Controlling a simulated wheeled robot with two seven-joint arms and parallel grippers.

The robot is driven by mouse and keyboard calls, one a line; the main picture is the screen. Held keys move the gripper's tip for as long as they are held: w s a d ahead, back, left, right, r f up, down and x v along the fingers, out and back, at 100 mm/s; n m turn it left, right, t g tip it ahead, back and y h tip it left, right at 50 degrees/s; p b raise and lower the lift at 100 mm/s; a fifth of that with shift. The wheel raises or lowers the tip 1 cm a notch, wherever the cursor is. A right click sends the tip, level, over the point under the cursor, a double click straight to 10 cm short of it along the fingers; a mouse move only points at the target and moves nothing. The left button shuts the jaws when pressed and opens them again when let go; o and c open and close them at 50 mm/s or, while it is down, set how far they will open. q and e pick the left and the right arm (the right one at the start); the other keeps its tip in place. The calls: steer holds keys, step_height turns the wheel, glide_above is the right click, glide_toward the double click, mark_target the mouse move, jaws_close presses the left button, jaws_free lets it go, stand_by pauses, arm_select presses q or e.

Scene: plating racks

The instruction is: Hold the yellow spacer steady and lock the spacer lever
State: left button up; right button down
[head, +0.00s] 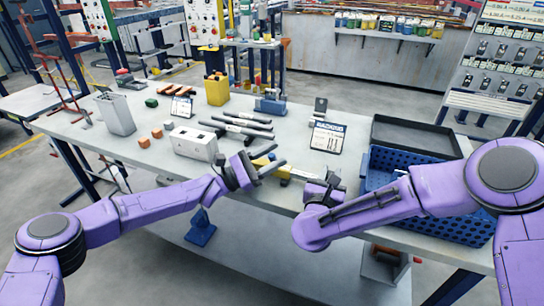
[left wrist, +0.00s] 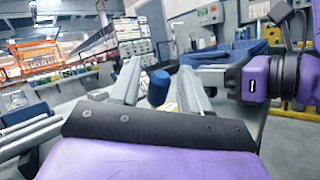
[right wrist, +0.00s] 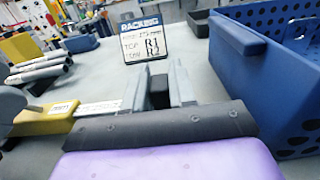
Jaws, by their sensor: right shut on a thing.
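The yellow spacer (head: 272,165) lies near the table's front edge, partly behind my left gripper. A pale labelled strip (head: 303,174) runs from it towards my right gripper. The spacer (right wrist: 45,120) is at the left in the right wrist view. My left gripper (head: 276,170) is open beside the spacer. In the left wrist view a blue cylinder (left wrist: 158,88) shows between its spread fingers, not visibly gripped. My right gripper (head: 335,186) is shut on a dark piece (right wrist: 158,92) right of the spacer. I cannot tell whether this piece is the spacer lever.
A blue perforated bin (head: 378,160) and a black tray (head: 415,135) stand at the right. A racking sign (head: 328,136) stands behind my right gripper. Grey tubes (head: 240,128) and a white block (head: 193,143) lie left of it. A yellow container (head: 217,90) stands further back.

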arm_select(q)
steer(key=v, duration=1.2)
steer(key=shift+o, duration=0.2)
steer(key=shift+r, duration=0.1)
steer(key=d+r+n+y, duration=0.1)
steer(key=y, duration=0.1)
steer(key=d+r+n+t+y, duration=0.1)
steer(key=d+r+y, duration=0.1)
steer(key=y, duration=0.1)
steer(key=shift+r, duration=0.1)
steer(key=x, duration=1)
steer(key=shift+w+d, duration=0.3)
